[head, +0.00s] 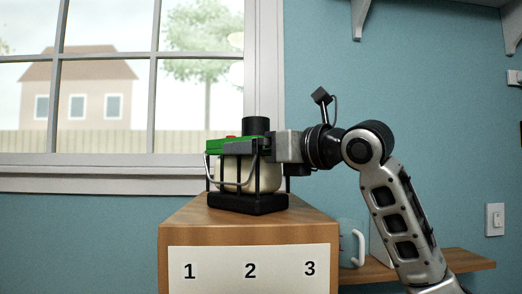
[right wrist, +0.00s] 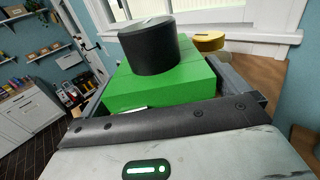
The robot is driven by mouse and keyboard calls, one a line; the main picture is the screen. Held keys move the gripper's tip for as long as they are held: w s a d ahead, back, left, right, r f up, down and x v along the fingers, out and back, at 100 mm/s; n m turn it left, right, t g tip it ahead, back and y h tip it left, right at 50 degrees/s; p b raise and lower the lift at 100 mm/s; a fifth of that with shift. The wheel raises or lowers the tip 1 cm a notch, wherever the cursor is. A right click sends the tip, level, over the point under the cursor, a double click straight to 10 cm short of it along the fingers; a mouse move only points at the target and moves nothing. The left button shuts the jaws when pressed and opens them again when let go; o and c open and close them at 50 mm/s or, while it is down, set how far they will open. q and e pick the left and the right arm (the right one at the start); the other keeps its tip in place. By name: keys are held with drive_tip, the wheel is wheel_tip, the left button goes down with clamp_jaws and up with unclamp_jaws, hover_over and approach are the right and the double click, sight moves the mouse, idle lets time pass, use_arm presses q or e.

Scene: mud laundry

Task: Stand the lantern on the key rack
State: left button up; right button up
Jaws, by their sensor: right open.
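The lantern (head: 247,175) has a green top, a black cap, a cream body in a dark wire cage and a black base. It stands upright on top of the wooden key rack (head: 210,222), whose front has a white panel numbered 1, 2, 3. My right gripper (head: 252,147) reaches in from the right at the height of the green top. In the right wrist view, the lantern's green top (right wrist: 160,88) lies between its open fingers. Whether the fingers touch it is unclear. My left gripper is out of view.
A clear mug (head: 351,243) stands on a wooden shelf (head: 455,262) right of the rack, close to my right arm. A window (head: 150,90) is behind. A yellow round thing (right wrist: 209,42) shows beyond the lantern in the right wrist view.

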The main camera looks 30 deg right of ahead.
use_arm(q)
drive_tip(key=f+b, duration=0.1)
drive_tip(key=b, duration=0.2)
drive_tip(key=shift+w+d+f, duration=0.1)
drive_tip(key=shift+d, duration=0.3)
use_arm(e)
drive_tip(key=v, duration=1.2)
drive_tip(key=shift+r, duration=0.1)
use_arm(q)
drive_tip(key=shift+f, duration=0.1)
